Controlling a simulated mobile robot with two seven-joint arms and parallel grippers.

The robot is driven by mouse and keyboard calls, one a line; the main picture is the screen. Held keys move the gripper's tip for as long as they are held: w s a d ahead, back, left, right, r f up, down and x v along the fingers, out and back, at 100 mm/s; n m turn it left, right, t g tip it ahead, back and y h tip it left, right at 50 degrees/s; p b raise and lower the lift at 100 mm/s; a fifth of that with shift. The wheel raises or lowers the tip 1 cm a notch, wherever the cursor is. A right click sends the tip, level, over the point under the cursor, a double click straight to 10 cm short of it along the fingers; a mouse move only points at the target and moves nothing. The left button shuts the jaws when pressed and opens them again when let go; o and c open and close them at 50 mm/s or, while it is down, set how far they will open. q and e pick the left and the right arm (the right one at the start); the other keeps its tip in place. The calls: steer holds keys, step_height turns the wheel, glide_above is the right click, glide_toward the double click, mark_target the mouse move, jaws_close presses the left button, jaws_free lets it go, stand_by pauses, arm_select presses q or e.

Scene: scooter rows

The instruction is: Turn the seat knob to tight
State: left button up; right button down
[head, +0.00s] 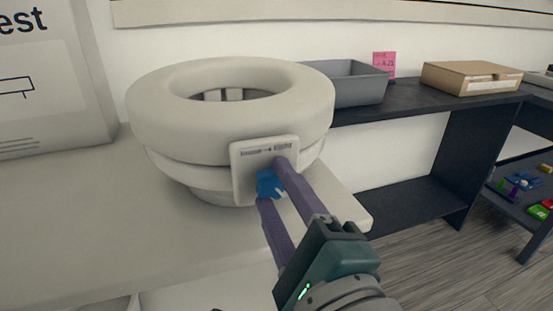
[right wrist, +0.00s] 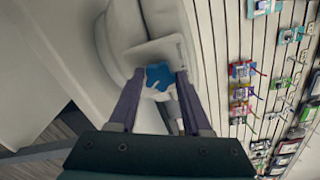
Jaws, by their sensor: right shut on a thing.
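The seat (head: 150,110) is a thick cream ring with a hole in its middle, on a round base on a pale counter. A white plate (head: 240,160) with a small printed scale at its top is on the seat's front. The blue seat knob (head: 267,184) sits on this plate, partly hidden by my fingers. My right gripper (head: 272,181) is shut on the knob, one finger on either side. In the right wrist view the blue knob (right wrist: 158,76) shows between the two fingertips. The scale's print is too small to read. My left gripper is not in view.
The pale counter (head: 70,215) is clear to the left of the seat. A dark shelf behind holds a grey bin (head: 350,84), a pink card (head: 384,64) and a cardboard box (head: 470,77). A sign panel (head: 55,80) stands at the left.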

steer(key=shift+m, duration=0.4)
steer(key=shift+c, duration=1.7)
jaws_free()
steer(key=shift+s, duration=0.1)
steer(key=shift+s+d, duration=0.15)
steer(key=shift+s, duration=0.15)
steer(key=v, duration=0.9)
